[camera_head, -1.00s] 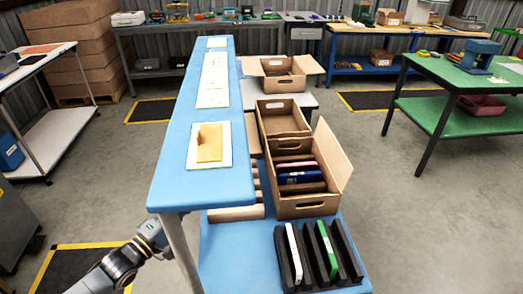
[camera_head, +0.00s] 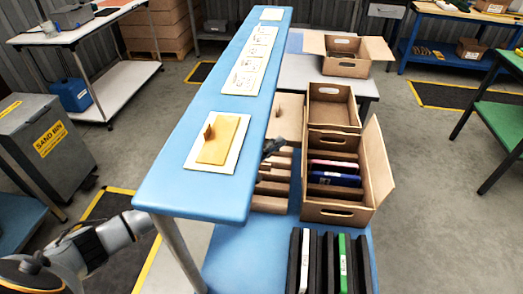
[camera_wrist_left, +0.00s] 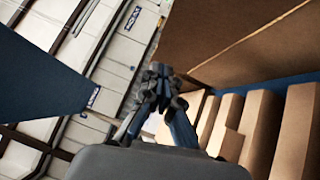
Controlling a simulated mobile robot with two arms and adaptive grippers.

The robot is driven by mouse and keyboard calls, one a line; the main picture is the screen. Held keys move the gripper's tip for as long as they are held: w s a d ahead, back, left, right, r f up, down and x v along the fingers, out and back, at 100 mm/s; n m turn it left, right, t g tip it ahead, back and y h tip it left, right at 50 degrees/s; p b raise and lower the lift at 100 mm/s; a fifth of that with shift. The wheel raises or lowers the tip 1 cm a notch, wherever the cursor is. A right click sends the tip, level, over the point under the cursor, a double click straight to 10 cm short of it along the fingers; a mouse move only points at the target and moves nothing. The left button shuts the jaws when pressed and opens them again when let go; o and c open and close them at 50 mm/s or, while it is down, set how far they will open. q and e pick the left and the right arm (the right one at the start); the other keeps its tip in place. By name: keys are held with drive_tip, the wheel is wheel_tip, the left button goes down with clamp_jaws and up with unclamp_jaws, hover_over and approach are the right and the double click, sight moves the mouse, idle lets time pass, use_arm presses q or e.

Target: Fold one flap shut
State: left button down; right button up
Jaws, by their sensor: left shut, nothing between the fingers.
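The near carton (camera_head: 335,215) is open and holds several books and dark items. Its right flap (camera_head: 377,165) stands open, leaning outward. A brown panel (camera_head: 287,115) lies at the left of the cartons, partly hidden by the blue shelf. My left gripper (camera_head: 272,148) shows past the shelf's right edge, left of the near carton. It is shut and empty. In the left wrist view the shut fingers (camera_wrist_left: 165,88) are beside a large brown cardboard panel (camera_wrist_left: 250,35) at upper right; I cannot tell whether they touch it. My right gripper is not in view.
The long blue shelf (camera_head: 190,150) covers much of my left arm. Brown blocks (camera_head: 272,190) stand in a row below the gripper. A middle carton (camera_head: 333,110) and a far open carton (camera_head: 350,65) stand behind. A black rack (camera_head: 330,262) stands in front.

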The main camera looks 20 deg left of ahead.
use_arm(q)
drive_tip(key=d+r+m+g+p, duration=0.1)
drive_tip(key=d+p, duration=0.1)
drive_tip(key=p, duration=0.1)
drive_tip(key=w+d+r+m+g+y+p, duration=0.1)
drive_tip(key=d+p, duration=0.2)
drive_tip(key=w+d+r+m+p, duration=0.1)
drive_tip(key=d+p, duration=0.1)
drive_tip(key=p, duration=0.2)
drive_tip(key=shift+d+g+y, duration=0.4)
drive_tip(key=shift+w+d+f+m+g+y+p, duration=0.1)
drive_tip(key=shift+d+f+m+g+y+p, duration=0.1)
drive_tip(key=shift+d+m+g+y+p, duration=0.3)
drive_tip(key=shift+w+d+f, duration=0.15)
drive_tip(key=shift+d+f, duration=0.1)
drive_tip(key=shift+d, duration=0.3)
drive_tip(key=shift+w+d+f, duration=0.1)
drive_tip(key=shift+d+f, duration=0.1)
drive_tip(key=shift+d, duration=0.35)
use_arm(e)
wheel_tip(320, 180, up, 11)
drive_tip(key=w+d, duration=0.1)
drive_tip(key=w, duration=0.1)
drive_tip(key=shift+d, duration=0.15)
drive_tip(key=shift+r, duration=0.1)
use_arm(q)
drive_tip(key=shift+r, duration=0.15)
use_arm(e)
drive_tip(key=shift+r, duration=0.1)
